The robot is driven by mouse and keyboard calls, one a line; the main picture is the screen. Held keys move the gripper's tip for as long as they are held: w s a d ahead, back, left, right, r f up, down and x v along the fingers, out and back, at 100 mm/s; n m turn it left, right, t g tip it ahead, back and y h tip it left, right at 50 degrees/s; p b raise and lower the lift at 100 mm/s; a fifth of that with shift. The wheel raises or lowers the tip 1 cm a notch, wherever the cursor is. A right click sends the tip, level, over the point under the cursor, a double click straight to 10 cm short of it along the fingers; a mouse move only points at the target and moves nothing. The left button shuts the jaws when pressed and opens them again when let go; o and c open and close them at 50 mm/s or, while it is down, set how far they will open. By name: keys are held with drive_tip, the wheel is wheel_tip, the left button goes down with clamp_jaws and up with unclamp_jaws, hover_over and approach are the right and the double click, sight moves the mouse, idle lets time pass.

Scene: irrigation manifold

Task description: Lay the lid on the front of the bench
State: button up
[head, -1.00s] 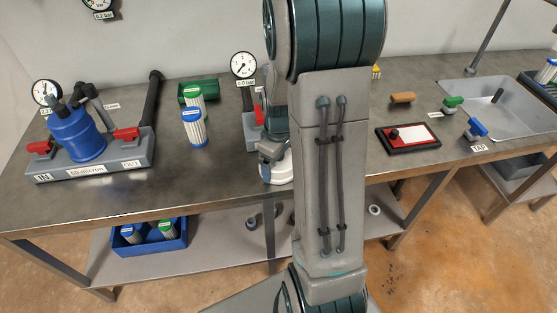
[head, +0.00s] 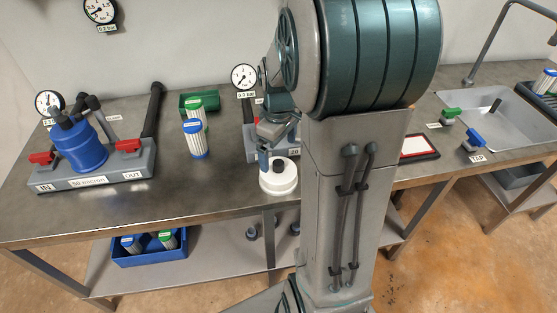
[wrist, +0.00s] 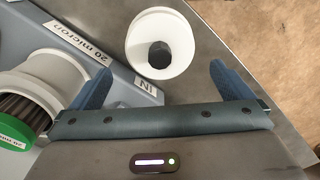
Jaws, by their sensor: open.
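The lid (head: 279,181) is a white round cap with a dark knob. It sits at the front of the bench (head: 215,199), close to the front edge, knob facing up. It also shows in the wrist view (wrist: 176,32), just beyond my fingertips and apart from them. My gripper (wrist: 161,78) is open, with nothing between its two blue fingers. In the head view my gripper (head: 268,160) is just behind the lid, partly hidden by my arm. The 20 micron housing (wrist: 75,45) is open, with a green-capped cartridge (wrist: 15,135) in it.
A blue 50 micron filter (head: 78,145) stands at the left. Two cartridges, one blue-capped (head: 195,140) and one green-capped (head: 194,106), stand near a green tray (head: 215,98). A sink (head: 490,115) is at the right. The bench front left of the lid is clear.

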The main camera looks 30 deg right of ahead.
wheel_tip(320, 180, up, 2)
drive_tip(key=shift+r, duration=0.1)
drive_tip(key=shift+s+a+r, duration=0.1)
drive_tip(key=shift+a+r, duration=0.1)
drive_tip(key=shift+r, duration=0.05)
drive_tip(key=s+a+r+m+t, duration=0.2)
drive_tip(key=s+a+m, duration=0.4)
drive_tip(key=s+a, duration=0.4)
drive_tip(key=shift+s+a+r+t, duration=0.15)
drive_tip(key=shift+s+r+t, duration=0.15)
drive_tip(key=shift+s+r, duration=0.75)
drive_tip(key=shift+s+f, duration=0.1)
drive_tip(key=shift+f, duration=0.05)
